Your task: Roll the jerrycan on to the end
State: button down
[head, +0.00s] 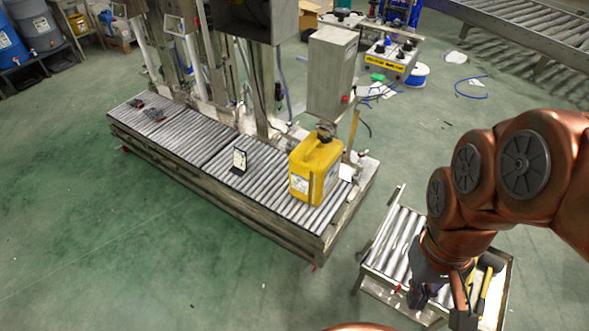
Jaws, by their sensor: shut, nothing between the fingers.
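A yellow jerrycan (318,165) with a dark cap and a white label stands upright on the long roller conveyor (265,170), toward its right end. A grey control box hangs just above and behind it. My gripper (432,300) is at the lower right, over a short low roller section (392,257). It is shut and empty, well apart from the jerrycan. My arm partly hides that short section.
A small dark stand with a white card (239,161) is on the rollers left of the jerrycan. The grey control box (332,75) and steel posts rise behind the conveyor. A black-headed tool with a yellow handle (485,285) lies on the short section. Green floor at left is clear.

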aim_at(314, 166)
jog(key=k, duration=0.3)
jog(key=u, duration=0.6)
jog(key=i, duration=0.65)
jog(key=u, duration=1.15)
jog(key=i, duration=0.85)
jog(key=u, duration=0.2)
